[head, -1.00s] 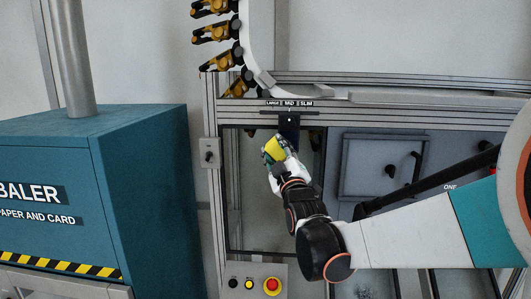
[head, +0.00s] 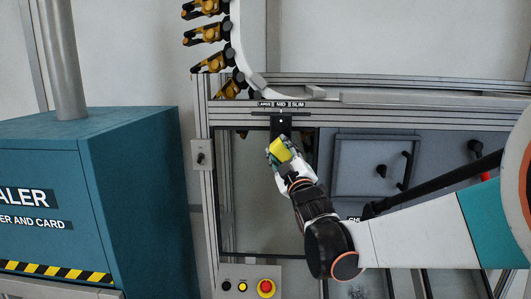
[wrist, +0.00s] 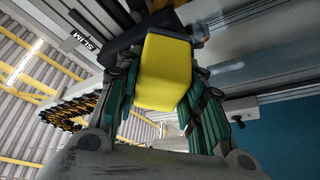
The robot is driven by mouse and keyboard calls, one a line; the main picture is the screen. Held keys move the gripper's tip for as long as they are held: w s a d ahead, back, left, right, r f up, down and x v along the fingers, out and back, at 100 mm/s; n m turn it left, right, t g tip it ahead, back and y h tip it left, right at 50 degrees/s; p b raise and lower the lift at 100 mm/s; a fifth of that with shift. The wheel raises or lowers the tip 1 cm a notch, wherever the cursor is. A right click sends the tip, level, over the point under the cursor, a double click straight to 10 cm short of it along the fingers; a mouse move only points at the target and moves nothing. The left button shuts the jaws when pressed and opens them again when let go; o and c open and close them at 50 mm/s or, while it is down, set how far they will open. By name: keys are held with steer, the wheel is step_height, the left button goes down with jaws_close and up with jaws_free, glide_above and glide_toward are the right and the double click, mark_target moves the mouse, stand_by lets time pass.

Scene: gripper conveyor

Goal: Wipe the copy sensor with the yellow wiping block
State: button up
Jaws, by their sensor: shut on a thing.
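The yellow wiping block (head: 279,149) is held between the green-padded fingers of my gripper (head: 280,151). In the wrist view, the yellow block (wrist: 166,72) fills the space between the fingers, with my gripper (wrist: 162,95) shut on it. A dark sensor-like part (head: 281,121), which I take for the copy sensor, hangs below the LARGE / MID / SLIM label. The block is just below it in the head view. In the wrist view, a black part (wrist: 112,48) lies behind the block's top; whether they touch is not clear.
A metal frame (head: 205,180) surrounds the bay. A curved white rail with several black-and-yellow grippers (head: 207,34) rises above. A control panel with a red button (head: 265,288) is below. A blue baler (head: 140,190) stands left, and a grey hatch (head: 370,165) is right.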

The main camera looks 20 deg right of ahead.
mark_target(270, 147)
steer(key=shift+s+d, duration=0.1)
steer(key=shift+d, duration=0.15)
steer(key=shift+w+a+r+b, duration=0.1)
steer(key=shift+w+a+b, duration=0.25)
steer(key=shift+a, duration=0.55)
steer(key=shift+w+a+b, duration=0.1)
steer(key=shift+w+a, duration=0.3)
steer(key=shift+a, duration=0.5)
steer(key=shift+s+a, duration=0.3)
steer(key=shift+s, duration=0.65)
steer(key=shift+s+a, duration=0.35)
steer(key=shift+s, duration=0.55)
steer(key=shift+s+a, duration=0.3)
steer(key=shift+s, duration=0.65)
